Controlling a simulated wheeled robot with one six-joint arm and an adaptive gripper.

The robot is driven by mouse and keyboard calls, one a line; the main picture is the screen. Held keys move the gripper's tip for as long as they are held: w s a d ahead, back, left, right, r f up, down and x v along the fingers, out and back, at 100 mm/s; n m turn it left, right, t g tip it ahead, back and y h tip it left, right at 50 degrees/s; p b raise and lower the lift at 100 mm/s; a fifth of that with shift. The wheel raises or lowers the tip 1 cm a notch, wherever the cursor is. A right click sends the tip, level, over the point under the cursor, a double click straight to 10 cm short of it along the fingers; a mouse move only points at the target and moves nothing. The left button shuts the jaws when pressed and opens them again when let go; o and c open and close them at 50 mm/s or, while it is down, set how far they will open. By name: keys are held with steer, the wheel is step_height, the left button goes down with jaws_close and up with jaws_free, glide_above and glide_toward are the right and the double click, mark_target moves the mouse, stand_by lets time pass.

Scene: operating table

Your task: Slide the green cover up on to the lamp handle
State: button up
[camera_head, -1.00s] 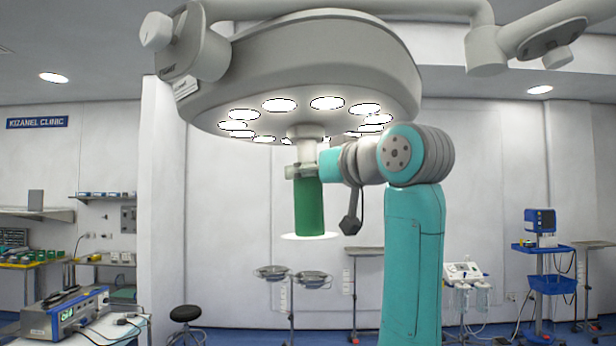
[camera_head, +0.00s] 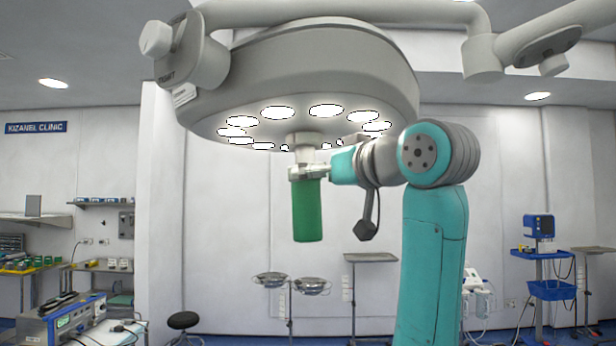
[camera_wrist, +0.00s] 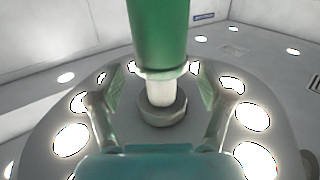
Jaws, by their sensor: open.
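The green cover (camera_head: 308,212) hangs upright under the surgical lamp (camera_head: 320,70), in line with the pale lamp handle (camera_head: 305,148). In the wrist view the green cover (camera_wrist: 160,30) comes in from the top, and its rim surrounds the white handle (camera_wrist: 160,93). A short length of handle shows bare between the rim and the grey collar. My gripper (camera_head: 308,173) is at the cover's upper end in the head view. In the wrist view my gripper (camera_wrist: 161,100) is open, with one finger on each side of the handle and a visible gap on both sides.
The lamp's wide underside with several bright lights is close above my gripper. Two steel basins (camera_head: 290,284) on stands and a small tray table (camera_head: 370,258) stand lower behind. A blue monitor cart (camera_head: 548,270) is at the right. The space below the cover is clear.

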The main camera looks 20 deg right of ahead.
steer(key=v, duration=0.8)
steer(key=shift+s, duration=0.35)
steer(key=shift+d, duration=0.15)
